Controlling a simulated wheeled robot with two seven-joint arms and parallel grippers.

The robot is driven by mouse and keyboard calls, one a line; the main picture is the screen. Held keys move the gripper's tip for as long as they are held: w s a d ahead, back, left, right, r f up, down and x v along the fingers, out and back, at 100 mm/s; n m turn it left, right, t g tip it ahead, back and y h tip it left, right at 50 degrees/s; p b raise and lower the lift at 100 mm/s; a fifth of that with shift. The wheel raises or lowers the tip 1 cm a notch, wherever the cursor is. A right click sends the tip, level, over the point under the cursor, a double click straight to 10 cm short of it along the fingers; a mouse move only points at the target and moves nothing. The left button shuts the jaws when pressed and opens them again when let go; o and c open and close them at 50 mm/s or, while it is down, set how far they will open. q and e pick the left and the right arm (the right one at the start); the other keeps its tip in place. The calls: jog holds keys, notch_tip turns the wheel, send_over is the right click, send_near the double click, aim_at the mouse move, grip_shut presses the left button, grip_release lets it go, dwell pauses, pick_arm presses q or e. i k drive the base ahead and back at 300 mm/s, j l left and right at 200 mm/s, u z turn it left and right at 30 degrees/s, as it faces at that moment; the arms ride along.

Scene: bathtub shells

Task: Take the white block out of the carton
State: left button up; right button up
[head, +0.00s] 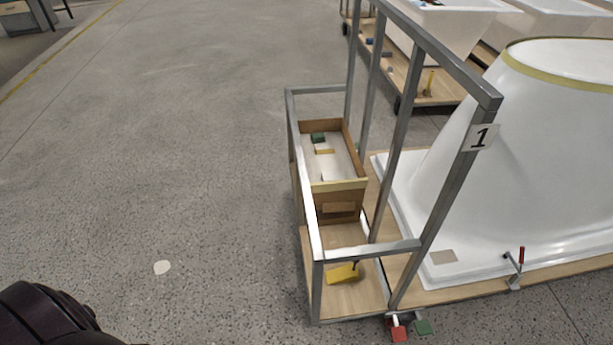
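The open brown carton (339,186) sits inside the metal frame of a cart, near the middle of the head view. Its inside floor looks pale. A white block (329,172) appears to lie in it near the front wall, hard to tell from the pale floor. A dark green block (318,138) and a small yellow-tan piece (324,151) lie further back in the carton. Neither of my grippers shows. A dark part of my own arm is at the bottom left corner, far from the carton.
Grey metal posts (405,130) and rails stand around the carton. A yellow object (342,273) lies on the cart's lower wooden board. A large white bathtub shell (520,170) with a red-handled clamp (520,257) stands at right. The floor at left is open.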

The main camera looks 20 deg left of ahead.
aim_at(333, 179)
jog(key=i+j, duration=0.1)
jog(key=j, duration=1.45)
jog(key=i+j, duration=0.15)
jog(key=j, duration=0.6)
